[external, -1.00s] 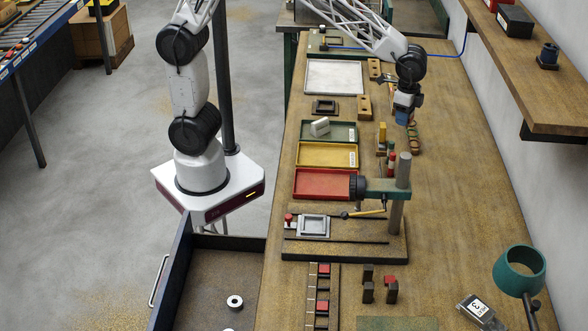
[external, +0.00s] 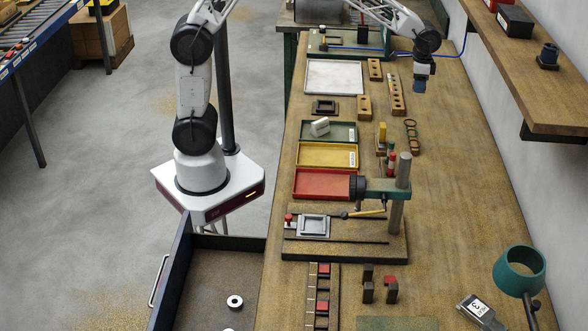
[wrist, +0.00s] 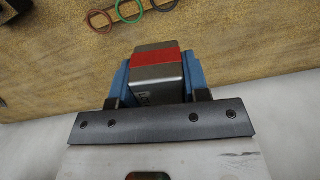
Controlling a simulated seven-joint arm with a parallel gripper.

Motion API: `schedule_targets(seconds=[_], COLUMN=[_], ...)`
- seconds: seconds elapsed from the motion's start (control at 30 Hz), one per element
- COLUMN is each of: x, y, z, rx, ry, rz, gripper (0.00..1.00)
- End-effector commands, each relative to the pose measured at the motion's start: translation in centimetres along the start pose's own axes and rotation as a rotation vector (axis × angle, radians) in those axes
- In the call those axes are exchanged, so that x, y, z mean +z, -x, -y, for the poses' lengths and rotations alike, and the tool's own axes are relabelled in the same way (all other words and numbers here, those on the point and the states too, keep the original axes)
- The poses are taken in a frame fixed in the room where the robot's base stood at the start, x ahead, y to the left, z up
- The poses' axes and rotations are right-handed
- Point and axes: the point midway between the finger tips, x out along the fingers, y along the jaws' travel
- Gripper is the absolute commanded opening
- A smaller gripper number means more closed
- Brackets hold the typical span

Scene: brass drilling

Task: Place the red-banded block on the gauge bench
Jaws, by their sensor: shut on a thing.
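In the wrist view, a grey metal block (wrist: 147,75) with a red band across it sits between the two blue fingers of my gripper (wrist: 158,82). The fingers are shut on its sides. In the external view my gripper (external: 419,85) points down over the right side of the far bench; the block in it is too small to make out. A green-based fixture (external: 345,50) with a black post and a blue hose stands at the far end. It may be the gauge bench, but I cannot tell for sure.
A wooden holed strip (external: 396,95) and several coloured rings (external: 411,135) lie near my gripper. A white tray (external: 334,77), green, yellow and red trays (external: 326,184) and a drill stand (external: 398,205) occupy the bench. The bench's right side is mostly clear.

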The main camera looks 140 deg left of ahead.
Motion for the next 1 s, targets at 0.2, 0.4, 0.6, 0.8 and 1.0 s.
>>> schedule_targets(seconds=[0.2,0.4,0.6,0.8,1.0], x=[0.1,0.4,0.5,0.5,0.4], y=[-0.2,-0.3,-2.9,-7.3,-10.4], z=[5.3,8.7,9.7,9.6,9.6], rx=[0.000,-0.001,0.000,0.000,0.000], ry=[0.074,0.121,0.136,0.135,0.134], rz=[-0.001,-0.003,0.000,0.001,-0.001], gripper=[0.00,0.00,0.00,0.00,0.00])
